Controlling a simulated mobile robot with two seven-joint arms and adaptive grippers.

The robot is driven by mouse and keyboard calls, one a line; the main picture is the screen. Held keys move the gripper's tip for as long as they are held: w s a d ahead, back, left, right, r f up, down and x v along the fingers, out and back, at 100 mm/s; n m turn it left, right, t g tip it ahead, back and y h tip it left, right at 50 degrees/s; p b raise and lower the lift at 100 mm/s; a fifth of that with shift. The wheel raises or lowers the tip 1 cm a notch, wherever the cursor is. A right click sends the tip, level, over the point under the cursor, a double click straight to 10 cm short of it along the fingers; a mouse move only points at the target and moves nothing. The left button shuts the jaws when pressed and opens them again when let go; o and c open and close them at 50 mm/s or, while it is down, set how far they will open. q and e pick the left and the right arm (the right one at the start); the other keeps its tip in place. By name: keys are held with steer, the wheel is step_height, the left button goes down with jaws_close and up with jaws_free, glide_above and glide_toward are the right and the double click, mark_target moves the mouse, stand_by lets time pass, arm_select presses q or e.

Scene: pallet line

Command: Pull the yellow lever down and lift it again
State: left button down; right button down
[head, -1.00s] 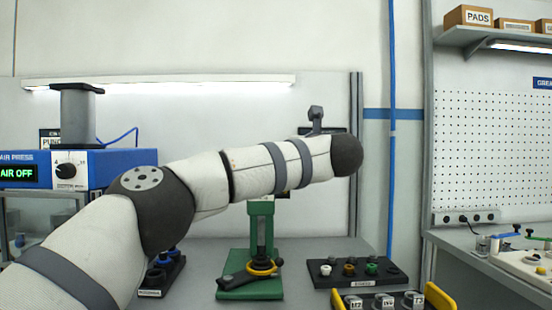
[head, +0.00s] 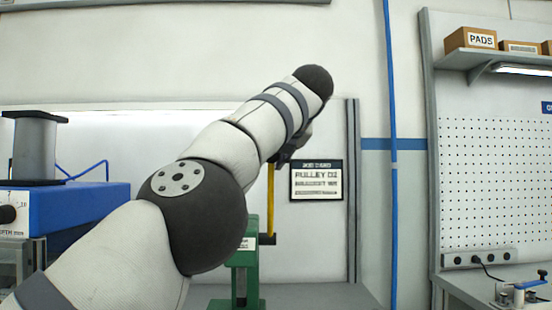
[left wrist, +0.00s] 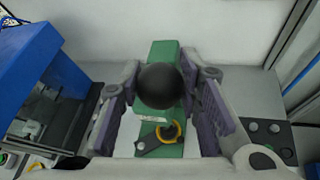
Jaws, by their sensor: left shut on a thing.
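The yellow lever (head: 271,200) stands nearly upright on the right side of the green press (head: 247,258) in the head view. My left gripper (head: 284,157) is at its top end, mostly hidden by my forearm. In the left wrist view a black ball knob (left wrist: 160,86) sits between the two fingers of my left gripper (left wrist: 160,98), which is shut on it. The lever's shaft is hidden there by the knob. The green press (left wrist: 165,55) shows behind and below the knob. My right gripper is in neither view.
A yellow ring with a dark part (left wrist: 167,132) lies on the press base. A blue machine (head: 85,205) stands at left. A job card (head: 316,180) hangs behind the lever. A black tray (left wrist: 268,138) lies right of the press. The wall above is clear.

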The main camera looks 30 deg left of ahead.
arm_select(q)
steer(key=shift+r, duration=0.4)
steer(key=c, duration=1.4)
jaws_free()
steer(key=shift+a, duration=0.1)
steer(key=shift+o, duration=1.2)
steer(key=shift+w+f, duration=0.1)
steer(key=shift+f, duration=0.05)
steer(key=v, duration=1.2)
steer(key=shift+f, duration=0.15)
